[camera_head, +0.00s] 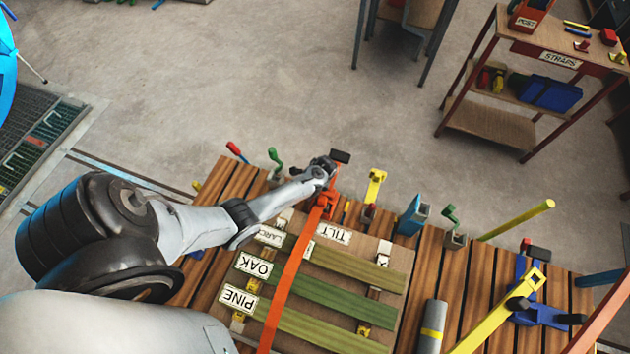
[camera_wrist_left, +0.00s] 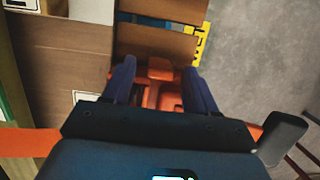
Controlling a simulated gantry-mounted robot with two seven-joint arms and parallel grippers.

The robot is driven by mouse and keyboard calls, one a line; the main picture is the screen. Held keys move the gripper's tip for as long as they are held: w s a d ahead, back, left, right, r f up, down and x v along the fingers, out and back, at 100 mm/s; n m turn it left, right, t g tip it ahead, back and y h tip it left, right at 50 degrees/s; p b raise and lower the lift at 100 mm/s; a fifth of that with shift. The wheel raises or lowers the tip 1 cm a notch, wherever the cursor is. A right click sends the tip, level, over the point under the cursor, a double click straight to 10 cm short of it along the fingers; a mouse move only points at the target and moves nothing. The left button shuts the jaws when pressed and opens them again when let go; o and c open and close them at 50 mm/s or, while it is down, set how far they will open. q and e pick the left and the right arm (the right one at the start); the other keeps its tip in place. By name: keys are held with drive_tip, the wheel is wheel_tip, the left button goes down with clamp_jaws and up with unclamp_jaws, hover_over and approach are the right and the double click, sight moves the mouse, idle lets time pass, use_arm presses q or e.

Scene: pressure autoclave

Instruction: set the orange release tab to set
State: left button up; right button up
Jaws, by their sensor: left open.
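An orange ratchet piece (camera_head: 326,203) sits at the far end of the orange strap (camera_head: 290,280) on the wooden bench. My left gripper (camera_head: 322,172) is over it, and the arm hides part of it. In the left wrist view, an orange tab-like part (camera_wrist_left: 160,70) shows between the two dark fingers of my left gripper (camera_wrist_left: 162,88). The fingers are apart, one on each side of the orange part; I cannot tell whether they touch it. No marking of the tab's setting is readable. My right gripper is not in view.
The strap crosses green boards on a panel (camera_head: 395,300) labelled TILT, OAK and PINE. A yellow clamp (camera_head: 375,186), a blue block (camera_head: 412,215) and a green crank (camera_head: 452,222) stand to the right. A dark green crank (camera_head: 275,160) stands to the left.

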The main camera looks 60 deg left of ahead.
use_arm(q)
drive_tip(key=p+v, duration=0.1)
drive_tip(key=v, duration=0.8)
drive_tip(key=shift+p, duration=0.35)
drive_tip(key=shift+f, duration=0.1)
drive_tip(key=s+d+f+m+g, duration=0.1)
drive_tip(key=s+d+f, duration=0.15)
drive_tip(key=s, duration=0.45)
drive_tip(key=s+d+f, duration=0.2)
drive_tip(key=s+f, duration=0.1)
drive_tip(key=s, duration=0.4)
drive_tip(key=s+d+r+t, duration=0.1)
drive_tip(key=s+d+r, duration=0.3)
drive_tip(key=d+r, duration=0.35)
drive_tip(key=w+d+r+n+t+h+p, duration=0.1)
drive_tip(key=d+r+n+p, duration=0.3)
drive_tip(key=r, duration=1.1)
drive_tip(key=w+d+r+n+t+h+p, duration=0.1)
drive_tip(key=d+r+n+t+p, duration=0.3)
drive_tip(key=r, duration=1.2)
drive_tip(key=w+n+p, duration=0.1)
drive_tip(key=p, duration=0.3)
drive_tip(key=shift+r+n, duration=0.3)
